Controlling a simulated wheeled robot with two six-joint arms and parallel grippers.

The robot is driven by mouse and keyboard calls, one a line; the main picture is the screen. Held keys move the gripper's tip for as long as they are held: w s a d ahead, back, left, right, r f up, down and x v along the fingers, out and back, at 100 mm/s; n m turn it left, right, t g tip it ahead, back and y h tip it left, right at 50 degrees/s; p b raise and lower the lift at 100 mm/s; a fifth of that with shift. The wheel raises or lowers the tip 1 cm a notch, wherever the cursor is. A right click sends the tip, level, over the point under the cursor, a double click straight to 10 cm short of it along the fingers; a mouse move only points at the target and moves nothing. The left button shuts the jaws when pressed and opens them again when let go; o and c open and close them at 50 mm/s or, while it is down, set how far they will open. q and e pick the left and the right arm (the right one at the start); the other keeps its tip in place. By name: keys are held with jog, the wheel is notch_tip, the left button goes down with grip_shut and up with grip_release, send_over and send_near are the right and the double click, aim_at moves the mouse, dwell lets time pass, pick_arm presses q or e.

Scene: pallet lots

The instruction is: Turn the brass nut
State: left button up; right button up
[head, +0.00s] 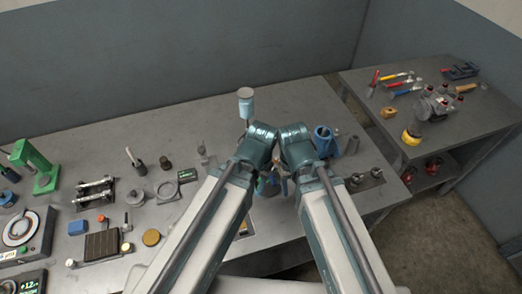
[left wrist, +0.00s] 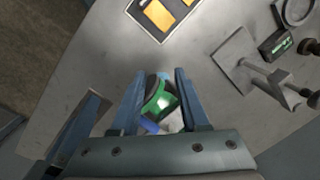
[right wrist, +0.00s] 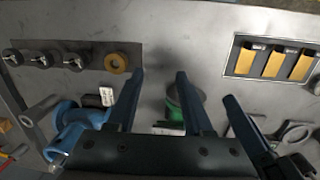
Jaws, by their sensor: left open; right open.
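A brass-coloured ring (right wrist: 117,63), which looks like the brass nut, sits at the right end of a dark plate (right wrist: 90,50) in the right wrist view. Several winged studs stand in a row beside it. My left gripper (left wrist: 160,72) is open, close beside the right one. A green and dark round object (left wrist: 160,103) shows between the left fingers, and it also shows beyond the right fingers (right wrist: 178,110); contact cannot be told. In the head view my arms hide the ring.
A blue fitting (head: 324,135) stands right of my arms. The tray with yellow blocks (right wrist: 272,62) lies near the front edge. Green press (head: 40,165) and small fixtures crowd the left. A second bench (head: 440,120) with tools stands at the right.

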aim_at(276, 159)
jog(key=w+a+r+n+p, duration=0.3)
jog(key=w+r+p, duration=0.3)
jog(key=w+a+r+n+y+p, duration=0.1)
jog(key=w+a+r+n+p, duration=0.1)
jog(key=w+r+p, duration=0.4)
jog(key=shift+w+a+r+n, duration=0.15)
jog(key=shift+a+r+n, duration=0.2)
jog(key=shift+n, duration=0.45)
jog(key=shift+f, duration=0.2)
notch_tip(276, 159, down, 14)
jog(key=b, duration=1.4)
jog(key=shift+r, duration=0.2)
grip_shut()
